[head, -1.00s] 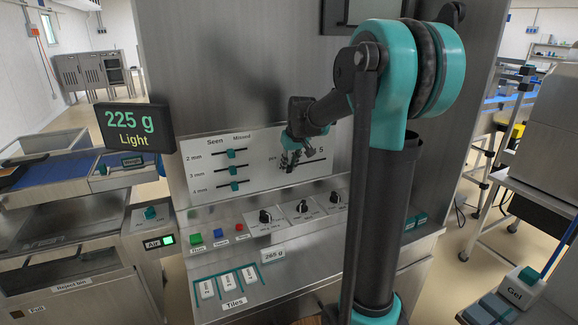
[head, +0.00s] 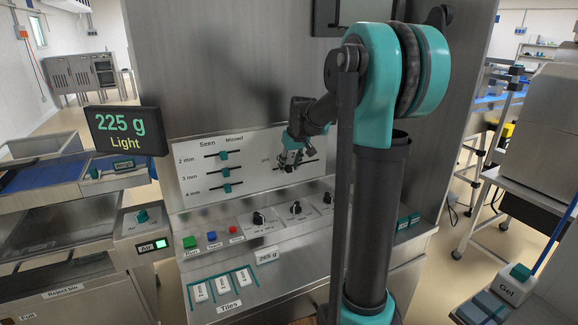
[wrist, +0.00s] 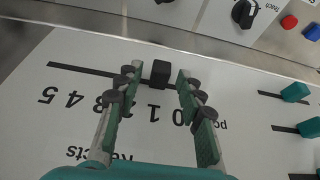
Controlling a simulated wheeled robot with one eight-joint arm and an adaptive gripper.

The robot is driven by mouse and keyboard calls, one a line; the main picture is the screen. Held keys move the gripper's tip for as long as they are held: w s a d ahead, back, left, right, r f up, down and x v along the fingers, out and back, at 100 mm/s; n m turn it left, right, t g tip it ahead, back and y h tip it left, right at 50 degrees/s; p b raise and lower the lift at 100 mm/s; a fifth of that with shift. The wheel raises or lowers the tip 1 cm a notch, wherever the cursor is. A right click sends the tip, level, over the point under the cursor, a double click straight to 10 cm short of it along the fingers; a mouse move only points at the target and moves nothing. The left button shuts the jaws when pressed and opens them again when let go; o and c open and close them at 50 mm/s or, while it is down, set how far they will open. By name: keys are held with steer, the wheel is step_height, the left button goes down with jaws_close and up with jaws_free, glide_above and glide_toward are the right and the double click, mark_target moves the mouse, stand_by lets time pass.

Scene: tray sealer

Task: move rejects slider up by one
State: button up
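The rejects slider's black knob (wrist: 160,73) shows in the wrist view on a dark slot (wrist: 85,75) in the white panel. The panel's lettering is upside down there. My gripper (wrist: 157,76) is open, with one finger on each side of the knob and visible gaps between. In the head view my gripper (head: 290,163) is at the right part of the panel, over the slot, and hides the knob.
Teal sliders (head: 226,171) for seen and missed stand on the panel's left. Below are black rotary knobs (head: 259,219) and green, blue and red buttons (head: 190,242). A display (head: 126,130) reads 225 g, Light. Tiles (head: 222,287) lie on the lower ledge.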

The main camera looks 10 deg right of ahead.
steer(key=v, duration=1.2)
steer(key=shift+s, duration=0.1)
